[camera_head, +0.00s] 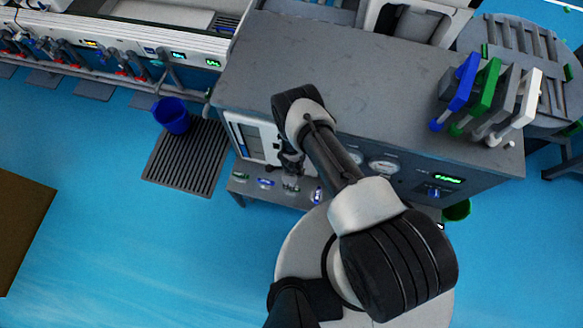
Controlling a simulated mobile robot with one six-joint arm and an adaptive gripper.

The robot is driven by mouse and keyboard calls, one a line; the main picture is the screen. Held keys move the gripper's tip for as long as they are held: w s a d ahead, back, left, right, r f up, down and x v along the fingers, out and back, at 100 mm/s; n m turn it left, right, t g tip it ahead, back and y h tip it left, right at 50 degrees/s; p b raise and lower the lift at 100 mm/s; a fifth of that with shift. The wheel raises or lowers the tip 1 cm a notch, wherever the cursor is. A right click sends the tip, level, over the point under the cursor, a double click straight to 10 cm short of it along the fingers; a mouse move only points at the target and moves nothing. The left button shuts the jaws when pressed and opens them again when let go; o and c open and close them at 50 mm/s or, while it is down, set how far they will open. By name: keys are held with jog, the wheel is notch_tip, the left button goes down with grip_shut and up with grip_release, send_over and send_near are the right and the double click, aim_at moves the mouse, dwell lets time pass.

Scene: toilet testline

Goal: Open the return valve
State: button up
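My arm reaches over the front edge of the grey test bench (255,50). My gripper (290,168) is small and dark in this view and points down in front of the bench's front face. Whether its fingers are open or shut cannot be made out. Just below it is a row of small valves on the lower ledge: a greenish one (240,176) at left, a blue-handled one (265,183), a greyish one (290,188) closest below the gripper, and another blue one (317,195) at right. No label shows which is the return valve. Contact cannot be told.
A screen panel (252,140) and round gauges (383,167) sit on the bench front. Coloured handled pieces (487,87) stand at its right end. A blue bucket (172,115) stands by a slatted floor mat (190,155).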

notch_tip(320, 180, down, 10)
jog(key=b, duration=0.9)
grip_shut()
